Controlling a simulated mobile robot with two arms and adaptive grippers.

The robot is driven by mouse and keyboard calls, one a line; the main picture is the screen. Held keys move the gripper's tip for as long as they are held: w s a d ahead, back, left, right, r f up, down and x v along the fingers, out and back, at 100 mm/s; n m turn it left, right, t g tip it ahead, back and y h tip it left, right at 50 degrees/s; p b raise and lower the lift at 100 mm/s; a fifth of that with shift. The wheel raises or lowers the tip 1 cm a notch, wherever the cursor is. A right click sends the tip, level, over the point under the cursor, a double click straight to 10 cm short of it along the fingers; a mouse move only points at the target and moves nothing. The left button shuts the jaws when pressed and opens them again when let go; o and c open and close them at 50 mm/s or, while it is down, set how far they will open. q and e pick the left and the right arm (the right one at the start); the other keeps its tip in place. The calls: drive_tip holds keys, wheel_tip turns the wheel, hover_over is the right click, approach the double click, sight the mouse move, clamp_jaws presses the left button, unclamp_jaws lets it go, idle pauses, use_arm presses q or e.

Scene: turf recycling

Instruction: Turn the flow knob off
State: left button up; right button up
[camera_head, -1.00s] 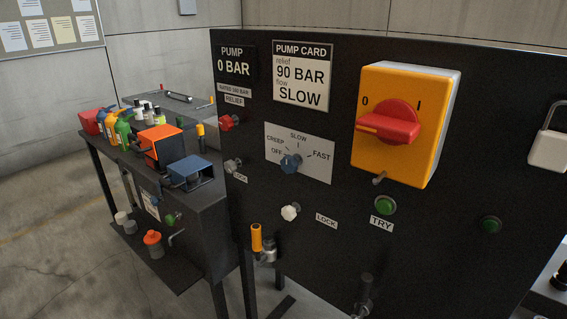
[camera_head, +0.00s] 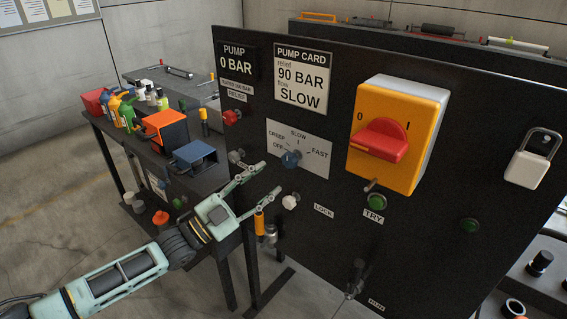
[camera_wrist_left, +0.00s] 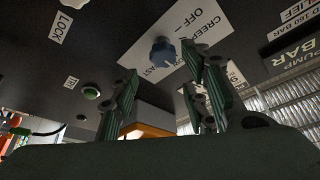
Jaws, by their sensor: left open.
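The blue flow knob (camera_head: 291,159) sits on a white dial plate (camera_head: 313,164) marked OFF, CREEP, SLOW and FAST, on the black panel. I cannot tell its exact setting. My left gripper (camera_head: 263,184) is open and empty, with its fingertips just left of and below the knob, apart from it. In the left wrist view the knob (camera_wrist_left: 163,52) shows above and between the fingers of my left gripper (camera_wrist_left: 163,85), with the plate (camera_wrist_left: 190,35) behind it upside down. My right gripper is not in view.
A red relief knob (camera_head: 232,117) is up and left of the flow knob. A white lock knob (camera_head: 290,202) and an orange-handled lever (camera_head: 260,223) are close below. The yellow switch box (camera_head: 399,135) with a red handle stands out at the right.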

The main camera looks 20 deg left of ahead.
sight(288, 166)
use_arm(q)
drive_tip(key=p+x, duration=0.2)
drive_tip(key=x, duration=0.4)
drive_tip(key=shift+w+d, duration=0.2)
drive_tip(key=shift+w, duration=0.1)
drive_tip(key=shift+f, duration=0.1)
drive_tip(key=c, duration=1)
